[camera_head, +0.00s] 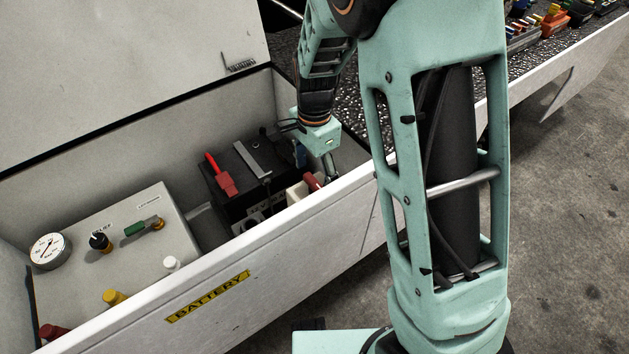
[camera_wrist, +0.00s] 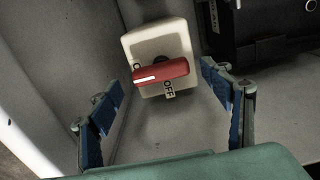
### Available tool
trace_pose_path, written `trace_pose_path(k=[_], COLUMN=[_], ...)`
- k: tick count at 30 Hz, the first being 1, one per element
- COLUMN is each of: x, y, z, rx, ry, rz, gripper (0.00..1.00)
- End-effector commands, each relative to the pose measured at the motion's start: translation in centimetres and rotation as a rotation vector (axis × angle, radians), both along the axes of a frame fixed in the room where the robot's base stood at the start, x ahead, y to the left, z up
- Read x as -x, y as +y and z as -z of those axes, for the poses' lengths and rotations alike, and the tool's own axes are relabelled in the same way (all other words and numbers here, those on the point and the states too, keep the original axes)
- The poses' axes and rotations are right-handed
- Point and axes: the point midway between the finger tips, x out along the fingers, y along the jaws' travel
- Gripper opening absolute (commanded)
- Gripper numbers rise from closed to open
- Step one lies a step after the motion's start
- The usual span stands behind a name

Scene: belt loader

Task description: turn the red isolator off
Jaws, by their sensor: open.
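The red isolator handle (camera_wrist: 163,72) sits on a cream square housing (camera_wrist: 148,41) in the wrist view. Its bar lies roughly crosswise in that picture, with a white mark toward its left end. An OFF label (camera_wrist: 169,89) shows just below the bar; another label at its left is mostly covered. My gripper (camera_wrist: 165,98) is open, its blue-padded fingers apart to the left and right of the housing, not touching the handle. In the head view the red handle (camera_head: 312,181) and cream housing (camera_head: 298,191) show near my gripper (camera_head: 330,172), inside the box beside its front wall.
The white box marked BATTERY (camera_head: 207,297) has an open lid (camera_head: 120,70). A black battery (camera_head: 226,200) with a red terminal cover (camera_head: 226,183) stands left of my gripper. A grey panel (camera_head: 120,265) with a gauge and knobs is further left. The front wall (camera_head: 300,230) is close.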

Motion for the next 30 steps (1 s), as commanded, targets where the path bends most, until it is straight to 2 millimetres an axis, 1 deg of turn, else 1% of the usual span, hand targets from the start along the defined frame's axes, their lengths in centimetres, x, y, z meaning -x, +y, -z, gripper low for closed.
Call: trace_pose_path(k=[1,6,15,26,30], x=[0.0,0.0,0.0,0.0,0.0], y=[0.0,0.0,0.0,0.0,0.0], z=[0.9,1.9,1.9,1.9,1.9], rx=[0.001,0.001,0.000,0.000,0.000], ry=[0.001,-0.001,-0.001,-0.001,-0.001], rz=[0.000,-0.001,-0.001,-0.002,-0.005], gripper=[0.72,0.72,0.71,0.32,0.31])
